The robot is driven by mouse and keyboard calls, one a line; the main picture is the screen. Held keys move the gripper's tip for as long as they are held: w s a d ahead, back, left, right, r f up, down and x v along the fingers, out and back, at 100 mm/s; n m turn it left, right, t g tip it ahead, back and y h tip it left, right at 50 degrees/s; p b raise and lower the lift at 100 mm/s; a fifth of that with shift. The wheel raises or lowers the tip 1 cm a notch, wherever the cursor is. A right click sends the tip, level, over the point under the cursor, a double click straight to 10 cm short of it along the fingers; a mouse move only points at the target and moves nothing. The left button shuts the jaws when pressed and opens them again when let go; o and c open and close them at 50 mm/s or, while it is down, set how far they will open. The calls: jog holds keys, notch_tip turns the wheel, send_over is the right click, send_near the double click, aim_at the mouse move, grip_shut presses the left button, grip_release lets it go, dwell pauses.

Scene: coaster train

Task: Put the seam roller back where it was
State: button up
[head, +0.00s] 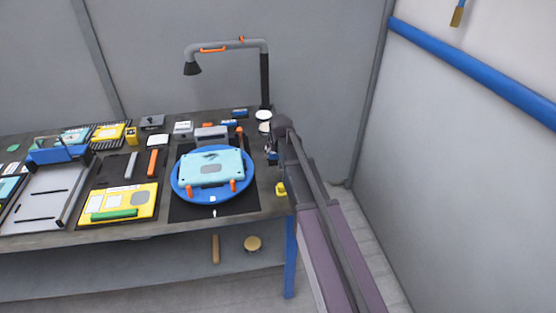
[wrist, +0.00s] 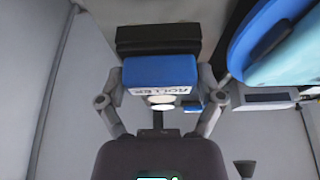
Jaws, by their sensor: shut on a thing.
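The seam roller shows in the wrist view as a blue block (wrist: 160,72) with a white label reading ROLLER, and a black part (wrist: 158,40) adjoins it. My gripper (wrist: 162,80) has its fingers on both sides of the blue block and is shut on it. In the head view my gripper (head: 272,146) is at the right end of the workbench, and the roller is mostly hidden by my arm. I cannot tell in the head view how far it is above the bench top.
A blue round turntable (head: 178,190) holding a teal case (head: 212,168) is left of my gripper. A yellow item (head: 280,188) sits at the bench's right edge. Small boxes (head: 183,129) crowd the back.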

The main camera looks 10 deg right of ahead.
jog(key=shift+w+d, duration=0.15)
jog(key=shift+w, duration=0.1)
jog(key=shift+w+d+f+b, duration=0.2)
jog(key=shift+w+f+b, duration=0.15)
jog(key=shift+f+b, duration=1.5)
jog(key=shift+s+f+b, duration=0.1)
jog(key=shift+f+b, duration=0.15)
jog(key=shift+b, duration=0.1)
jog(key=shift+f, duration=0.25)
jog(key=shift+c, duration=1.3)
jog(key=shift+s+b, duration=0.1)
jog(key=shift+b, duration=0.2)
